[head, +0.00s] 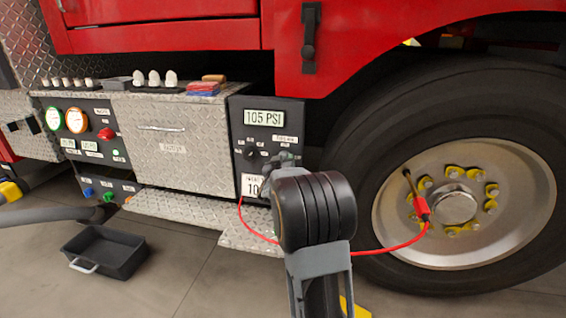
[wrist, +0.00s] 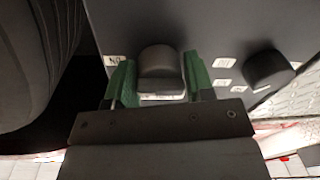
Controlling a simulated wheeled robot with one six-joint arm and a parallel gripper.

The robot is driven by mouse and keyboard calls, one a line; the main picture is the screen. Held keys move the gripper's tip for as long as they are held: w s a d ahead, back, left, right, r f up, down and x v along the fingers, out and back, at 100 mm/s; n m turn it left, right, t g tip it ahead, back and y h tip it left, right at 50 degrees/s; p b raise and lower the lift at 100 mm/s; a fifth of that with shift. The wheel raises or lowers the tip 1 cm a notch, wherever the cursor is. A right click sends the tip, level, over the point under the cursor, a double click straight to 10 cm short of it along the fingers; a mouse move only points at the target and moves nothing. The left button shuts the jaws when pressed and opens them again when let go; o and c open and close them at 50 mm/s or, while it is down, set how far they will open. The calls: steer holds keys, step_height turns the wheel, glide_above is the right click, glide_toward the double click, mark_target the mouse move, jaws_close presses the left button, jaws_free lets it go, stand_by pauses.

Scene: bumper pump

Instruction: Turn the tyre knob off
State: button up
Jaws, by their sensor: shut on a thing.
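The dark grey control panel (head: 290,113) beside the wheel has a lit readout of 105 PSI. In the wrist view, my gripper (wrist: 160,80) has its green fingers on both sides of a dark rounded knob (wrist: 160,62), closed on it. This is the knob on the wheel side of the panel, and I take it for the tyre knob. In the head view my gripper (head: 284,162) is at the panel and my arm hides that knob and part of a lower readout. Another black knob (wrist: 268,69) is free beside it; it also shows in the head view (head: 254,153).
A red hose (head: 395,245) runs from the panel area to the wheel hub. The big tyre (head: 345,190) stands close to the right. A steel step (head: 175,208) juts out below. A black bin (head: 105,252) lies on the floor at the left.

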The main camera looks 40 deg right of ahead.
steer(key=shift+d+r+p, duration=0.1)
steer(key=shift+r+p, duration=0.05)
steer(key=shift+p, duration=0.3)
steer(key=shift+s+r+n+p, duration=0.1)
steer(key=shift+r+n+p, duration=0.05)
steer(key=shift+n+p, duration=0.75)
steer(key=shift+r+n+p, duration=0.1)
steer(key=shift+n+p, duration=0.6)
steer(key=shift+p, duration=0.55)
steer(key=n+p, duration=0.5)
steer(key=p, duration=0.1)
steer(key=shift+d+g, duration=0.15)
steer(key=shift+g, duration=0.15)
steer(key=n+p, duration=0.4)
steer(key=n, duration=0.1)
steer(key=shift+r+g+p, duration=0.15)
steer(key=shift+g+p, duration=0.15)
steer(key=shift+p, duration=0.05)
steer(key=shift+n+p, duration=1.3)
steer(key=shift+n, duration=0.5)
steer(key=o, duration=0.7)
steer(key=shift+c, duration=0.2)
steer(key=shift+o, duration=0.9)
